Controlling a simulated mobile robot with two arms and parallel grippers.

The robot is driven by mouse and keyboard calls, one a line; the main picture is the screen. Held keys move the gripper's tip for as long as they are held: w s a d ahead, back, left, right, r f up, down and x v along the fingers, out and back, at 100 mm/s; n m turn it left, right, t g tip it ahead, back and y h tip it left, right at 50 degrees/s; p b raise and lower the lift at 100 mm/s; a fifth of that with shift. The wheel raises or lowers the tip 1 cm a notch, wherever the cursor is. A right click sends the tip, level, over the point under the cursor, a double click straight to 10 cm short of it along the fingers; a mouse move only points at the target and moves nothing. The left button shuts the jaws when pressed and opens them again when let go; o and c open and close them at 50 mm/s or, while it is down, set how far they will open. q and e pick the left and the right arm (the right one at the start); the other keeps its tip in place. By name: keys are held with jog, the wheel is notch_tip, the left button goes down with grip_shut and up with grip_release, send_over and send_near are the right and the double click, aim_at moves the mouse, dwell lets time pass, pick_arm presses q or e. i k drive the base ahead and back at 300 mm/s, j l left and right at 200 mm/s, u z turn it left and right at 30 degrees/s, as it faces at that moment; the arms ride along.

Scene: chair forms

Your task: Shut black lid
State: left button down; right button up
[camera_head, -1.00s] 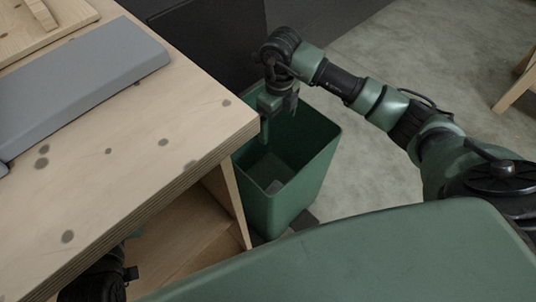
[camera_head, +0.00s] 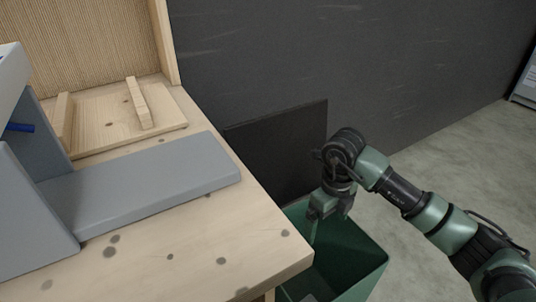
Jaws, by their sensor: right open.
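The black lid (camera_head: 278,150) stands upright as a dark panel behind the green bin, against the dark wall. The green bin (camera_head: 365,262) is open at the top, and its lower part is cut off by the bottom edge of the picture. My right gripper (camera_head: 331,216) is open and points down over the bin's back left part, in front of the lid's lower right edge. I see nothing between its fingers. Whether it touches the lid or bin cannot be told. My left gripper is out of view.
A wooden table (camera_head: 190,262) fills the left, its right edge close to the bin. A grey machine (camera_head: 150,188) and a wooden board (camera_head: 110,125) with raised strips rest on it. Grey floor (camera_head: 440,150) at the right is clear.

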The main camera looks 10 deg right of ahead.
aim_at(276, 147)
jog(key=k, duration=1)
